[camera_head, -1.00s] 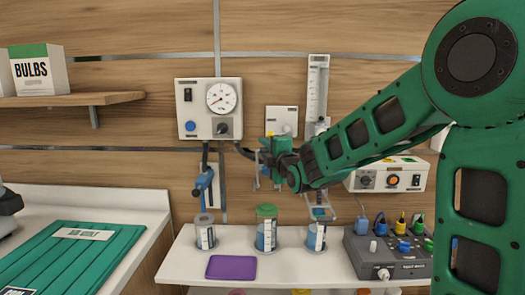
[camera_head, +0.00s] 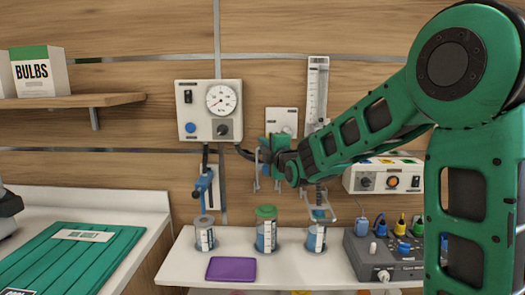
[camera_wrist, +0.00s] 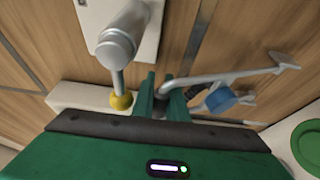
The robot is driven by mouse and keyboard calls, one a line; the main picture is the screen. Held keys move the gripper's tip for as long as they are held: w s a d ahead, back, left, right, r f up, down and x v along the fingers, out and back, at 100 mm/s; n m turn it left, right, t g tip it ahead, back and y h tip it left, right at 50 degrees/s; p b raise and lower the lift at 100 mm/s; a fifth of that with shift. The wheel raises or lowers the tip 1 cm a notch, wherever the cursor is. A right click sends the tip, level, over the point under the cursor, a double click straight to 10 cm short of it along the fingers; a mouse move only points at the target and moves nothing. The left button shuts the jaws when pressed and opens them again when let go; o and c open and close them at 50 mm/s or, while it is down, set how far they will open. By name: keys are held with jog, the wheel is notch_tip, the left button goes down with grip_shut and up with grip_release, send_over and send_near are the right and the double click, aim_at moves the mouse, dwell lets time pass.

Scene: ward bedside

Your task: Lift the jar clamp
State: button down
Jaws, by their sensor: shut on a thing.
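The jar clamp, a grey metal bar with prongs, runs from between my fingers to the right in the wrist view (camera_wrist: 228,77). In the head view its thin grey prongs (camera_head: 257,178) hang beside my gripper (camera_head: 266,158). My fingers show in the wrist view (camera_wrist: 160,97), shut on the clamp's grey bar. The clamp is above the green-lidded middle jar (camera_head: 266,232), with a gap between them. The lid also shows in the wrist view (camera_wrist: 309,147). My gripper hides much of the clamp in the head view.
Left jar (camera_head: 204,234) and right jar (camera_head: 317,238) stand on the white shelf (camera_head: 310,270), with a purple pad (camera_head: 231,268) in front. A gauge box (camera_head: 209,110) and flowmeter (camera_head: 317,92) are on the wall. A grey control box (camera_head: 385,255) stands right.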

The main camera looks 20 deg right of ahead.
jog(key=c, duration=2)
grip_release()
jog(key=shift+f, duration=0.45)
jog(key=shift+r, duration=0.15)
jog(key=shift+s, duration=0.15)
jog(key=s, duration=0.7)
jog(key=s+d, duration=0.1)
jog(key=s, duration=0.2)
jog(key=shift+s, duration=0.15)
jog(key=shift+c, duration=0.8)
